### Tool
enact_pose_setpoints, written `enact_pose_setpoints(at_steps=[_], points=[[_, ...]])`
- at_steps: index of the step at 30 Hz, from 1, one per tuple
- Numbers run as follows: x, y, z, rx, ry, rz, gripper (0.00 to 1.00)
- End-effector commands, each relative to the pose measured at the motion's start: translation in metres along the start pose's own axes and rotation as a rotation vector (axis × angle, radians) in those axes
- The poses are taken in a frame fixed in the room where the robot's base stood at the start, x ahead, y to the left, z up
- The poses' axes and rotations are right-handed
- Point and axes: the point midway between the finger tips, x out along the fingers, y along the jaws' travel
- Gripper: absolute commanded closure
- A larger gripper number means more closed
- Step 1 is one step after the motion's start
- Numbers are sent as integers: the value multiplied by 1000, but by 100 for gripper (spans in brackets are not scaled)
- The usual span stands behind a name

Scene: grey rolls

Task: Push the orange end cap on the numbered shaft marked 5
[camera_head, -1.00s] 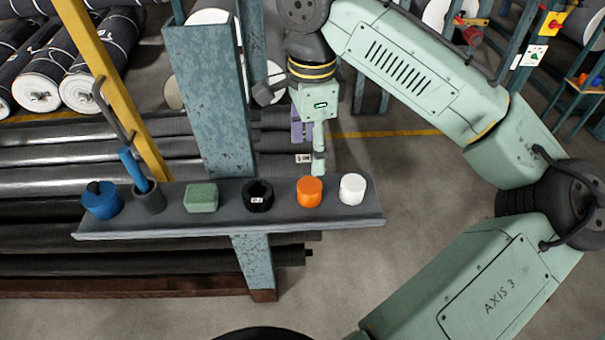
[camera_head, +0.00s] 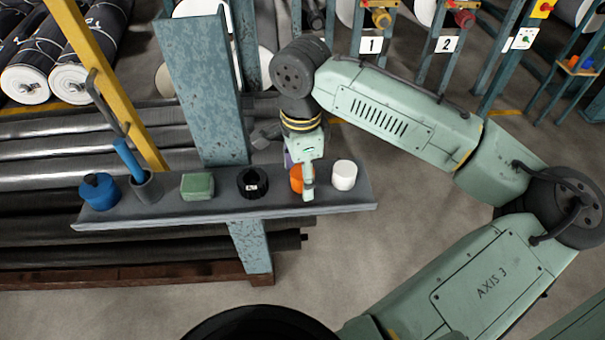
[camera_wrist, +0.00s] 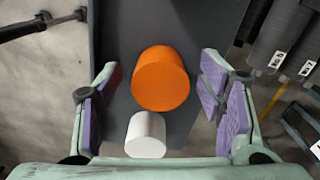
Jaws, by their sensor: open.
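The orange end cap (camera_head: 295,181) stands on a narrow grey shelf (camera_head: 225,212), between a black ring and a white cap. In the head view my gripper (camera_head: 306,192) is at the orange cap and partly hides it. In the wrist view the open gripper (camera_wrist: 160,72) has one purple-padded finger on each side of the orange cap (camera_wrist: 160,80), with gaps on both sides. The cap looks free, not clamped. Signs 1 (camera_head: 370,45) and 2 (camera_head: 446,44) show on posts at the back. I cannot make out a shaft marked 5.
A white cap (camera_head: 344,175) is close to the right of the orange one. A black ring (camera_head: 252,183), a green block (camera_head: 197,187), a grey cup with a blue-handled tool (camera_head: 145,188) and a blue pot (camera_head: 99,191) share the shelf. Floor right of the shelf is clear.

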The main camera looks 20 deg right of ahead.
Motion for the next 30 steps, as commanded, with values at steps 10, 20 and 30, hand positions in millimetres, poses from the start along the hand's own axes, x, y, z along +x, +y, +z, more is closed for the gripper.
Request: enact_pose_setpoints(at_steps=[10,20,30], points=[[0,0,0,0,0,0,57],[-1,0,0,0,1,0,79],[-3,0,0,0,1,-1,81]])
